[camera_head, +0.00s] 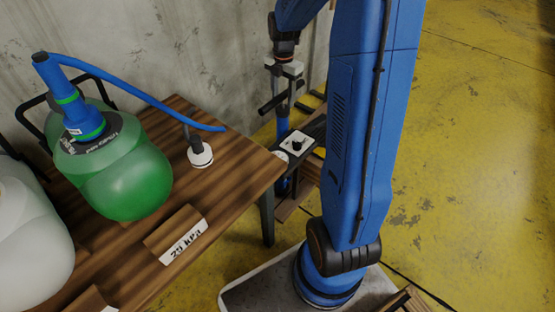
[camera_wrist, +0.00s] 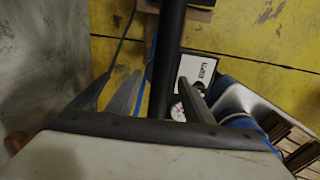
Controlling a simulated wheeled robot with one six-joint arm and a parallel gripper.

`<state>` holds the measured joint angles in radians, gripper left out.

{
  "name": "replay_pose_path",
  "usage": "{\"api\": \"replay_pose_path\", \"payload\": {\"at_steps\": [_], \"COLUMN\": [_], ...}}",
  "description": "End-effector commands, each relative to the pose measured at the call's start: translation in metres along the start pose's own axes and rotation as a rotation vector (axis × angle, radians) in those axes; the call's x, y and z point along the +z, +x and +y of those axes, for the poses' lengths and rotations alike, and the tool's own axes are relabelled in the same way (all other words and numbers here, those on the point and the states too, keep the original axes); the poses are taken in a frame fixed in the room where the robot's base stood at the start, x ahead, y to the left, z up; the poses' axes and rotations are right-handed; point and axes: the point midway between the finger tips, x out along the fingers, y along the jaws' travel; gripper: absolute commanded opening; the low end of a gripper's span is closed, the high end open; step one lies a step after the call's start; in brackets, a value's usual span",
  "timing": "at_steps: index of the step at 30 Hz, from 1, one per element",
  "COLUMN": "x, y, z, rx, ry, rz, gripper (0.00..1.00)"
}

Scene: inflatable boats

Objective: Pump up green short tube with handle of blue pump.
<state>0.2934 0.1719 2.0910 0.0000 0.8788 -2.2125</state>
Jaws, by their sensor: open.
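The green short tube (camera_head: 125,185) lies on the wooden table at the left, with a blue fitting (camera_head: 82,118) on top. A blue hose (camera_head: 150,97) runs from the fitting over the table's far edge. The blue pump (camera_head: 282,127) stands on the floor beyond the table, partly hidden by the table and my arm. Its black handle (camera_head: 270,106) is at its top. My gripper (camera_head: 284,70) is open and points down at the handle. In the wrist view the dark handle bar (camera_wrist: 173,45) passes between the fingers of my gripper (camera_wrist: 158,88); contact cannot be told.
A white tube (camera_head: 30,245) lies at the left edge. A wooden sign reading 29 kPa (camera_head: 183,243) and a black-and-white valve piece (camera_head: 200,152) are on the table. The yellow floor (camera_head: 480,170) at the right is clear.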

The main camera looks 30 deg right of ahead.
Motion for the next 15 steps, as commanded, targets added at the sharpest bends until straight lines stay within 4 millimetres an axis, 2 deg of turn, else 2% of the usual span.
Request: {"api": "replay_pose_path", "payload": {"at_steps": [15], "x": [0.000], "y": [-0.041], "z": [0.000], "rx": [0.002], "ry": [0.000], "rz": [-0.001], "gripper": [0.47]}}
